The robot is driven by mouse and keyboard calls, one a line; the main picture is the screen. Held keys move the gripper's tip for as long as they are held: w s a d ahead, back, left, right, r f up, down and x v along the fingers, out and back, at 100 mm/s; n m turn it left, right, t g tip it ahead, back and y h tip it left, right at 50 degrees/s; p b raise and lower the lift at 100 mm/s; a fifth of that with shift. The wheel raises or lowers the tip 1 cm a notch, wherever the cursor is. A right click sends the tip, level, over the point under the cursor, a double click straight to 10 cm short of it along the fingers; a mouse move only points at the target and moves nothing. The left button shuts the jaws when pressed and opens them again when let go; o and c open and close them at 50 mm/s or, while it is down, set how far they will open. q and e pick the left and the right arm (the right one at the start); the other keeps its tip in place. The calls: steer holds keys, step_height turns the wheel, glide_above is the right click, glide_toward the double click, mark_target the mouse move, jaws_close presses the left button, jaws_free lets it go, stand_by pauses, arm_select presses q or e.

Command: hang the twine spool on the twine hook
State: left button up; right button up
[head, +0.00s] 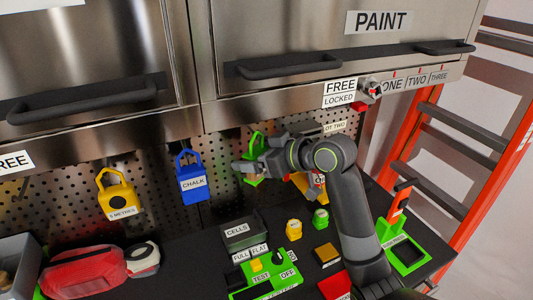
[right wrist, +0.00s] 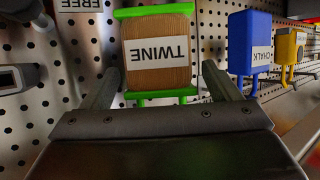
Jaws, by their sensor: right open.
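The twine spool (right wrist: 158,62) has a brown wound body, green end plates and a TWINE label that reads upside down in the right wrist view. In the head view its green loop (head: 257,139) shows at the pegboard, partly behind my right gripper (head: 244,170). The spool is upright in front of the pegboard, in a row with the other hanging items. My right gripper is open, with one finger on each side of the spool's lower part and visible gaps to both. The twine hook is hidden, so I cannot tell the spool's contact with it. My left gripper is out of view.
A blue chalk holder (head: 191,180) and a yellow tape (head: 118,198) hang left of the spool. Below, the bench holds a CELLS box (head: 243,234), a green tester (head: 262,278) and a red pouch (head: 82,272). A cabinet handle (head: 290,66) juts out above.

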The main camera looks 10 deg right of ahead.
steer(key=b+v, duration=0.3)
steer(key=v, duration=1.4)
steer(key=shift+s, duration=0.15)
steer(key=shift+d, duration=0.15)
